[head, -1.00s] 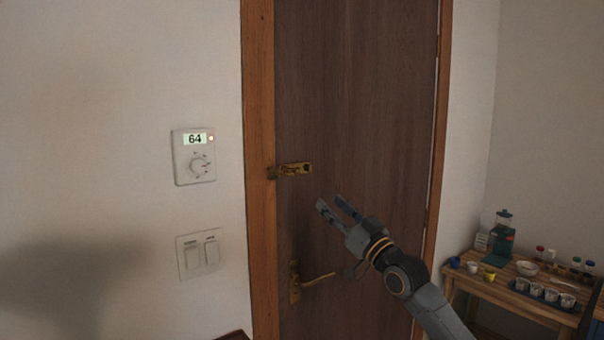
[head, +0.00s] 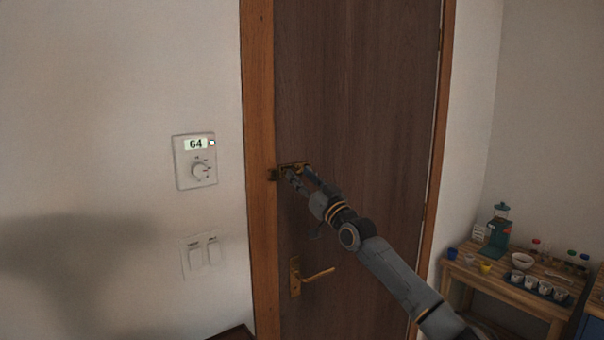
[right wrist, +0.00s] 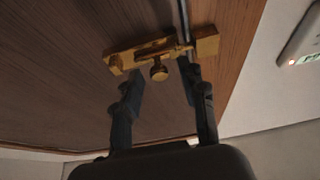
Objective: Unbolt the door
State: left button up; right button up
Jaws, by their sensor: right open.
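The dark brown door (head: 360,110) stands closed in its orange-brown frame (head: 260,120). A brass bolt (head: 292,167) sits on the door's left edge and reaches across to a brass catch (head: 272,174) on the frame. In the right wrist view the bolt (right wrist: 130,56) spans the gap to the catch (right wrist: 207,41), and its small round knob (right wrist: 158,73) sticks out. My right gripper (head: 298,172) is open at the bolt, partly covering it in the head view. In the right wrist view its fingers (right wrist: 160,85) stand on either side of the knob, with nothing gripped. My left gripper is not in view.
A brass lever handle (head: 316,275) is lower on the door. A thermostat (head: 195,161) and light switches (head: 203,252) are on the left wall. A wooden table (head: 497,287) with cups, bottles and a blender stands at the right.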

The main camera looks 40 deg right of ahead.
jog(key=shift+w+r, duration=0.1)
jog(key=shift+w, duration=0.05)
grip_shut()
jog(key=d+b, duration=0.2)
jog(key=d, duration=0.1)
jog(key=shift+s+d+r+b, duration=0.15)
jog(key=shift+s+r+b, duration=0.1)
jog(key=shift+b, duration=0.15)
dwell(0.4)
